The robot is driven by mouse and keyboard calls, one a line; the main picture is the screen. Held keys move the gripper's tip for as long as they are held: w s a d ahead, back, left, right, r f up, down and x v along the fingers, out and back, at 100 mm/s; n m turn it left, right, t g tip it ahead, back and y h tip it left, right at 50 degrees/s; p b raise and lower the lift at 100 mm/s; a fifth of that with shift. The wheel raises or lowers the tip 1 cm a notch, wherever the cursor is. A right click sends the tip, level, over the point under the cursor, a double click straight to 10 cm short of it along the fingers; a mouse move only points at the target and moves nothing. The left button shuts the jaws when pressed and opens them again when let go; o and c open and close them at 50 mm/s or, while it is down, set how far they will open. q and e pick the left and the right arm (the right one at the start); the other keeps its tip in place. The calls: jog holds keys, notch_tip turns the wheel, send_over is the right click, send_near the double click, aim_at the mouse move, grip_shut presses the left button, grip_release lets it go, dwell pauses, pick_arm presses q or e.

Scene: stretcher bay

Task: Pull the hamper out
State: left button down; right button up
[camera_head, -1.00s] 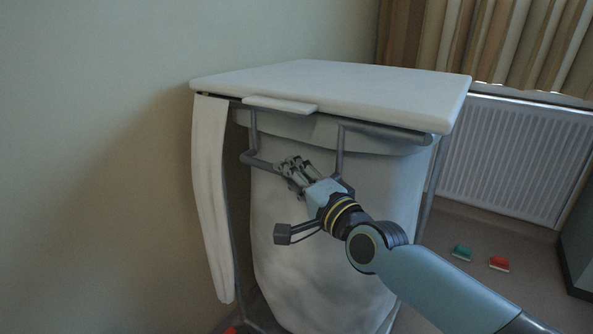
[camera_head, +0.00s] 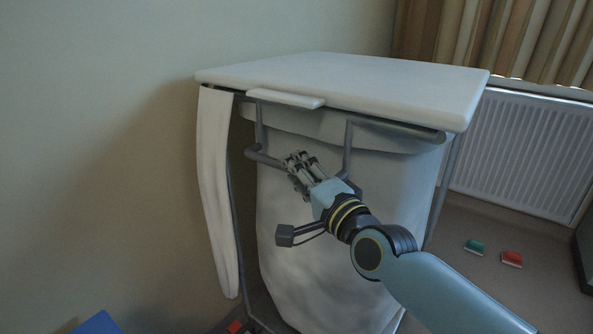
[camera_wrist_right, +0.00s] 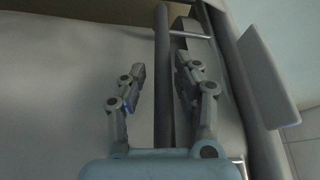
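The hamper is a white cloth bag (camera_head: 300,245) hanging in a grey metal frame under a flat white lid (camera_head: 350,80). A grey U-shaped handle bar (camera_head: 264,159) sticks out from its front below the lid. My right gripper (camera_head: 298,160) is at this bar, in front of the bag. In the right wrist view, the bar (camera_wrist_right: 162,90) runs between the two fingers of my right gripper (camera_wrist_right: 160,80). The fingers are apart, with a narrow gap visible on each side of the bar. My left gripper is not in view.
A plain wall stands close on the left. A radiator (camera_head: 530,150) and striped curtains (camera_head: 500,35) are behind on the right. A green block (camera_head: 474,247) and a red block (camera_head: 511,259) lie on the floor at right. A blue thing (camera_head: 97,323) shows at lower left.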

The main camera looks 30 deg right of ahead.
jog(key=shift+o, duration=0.5)
jog(key=shift+r, duration=0.1)
jog(key=shift+s, duration=0.1)
jog(key=s, duration=1.1)
jog(key=shift+s+f, duration=0.4)
jog(key=shift+f, duration=0.05)
jog(key=shift+w, duration=0.1)
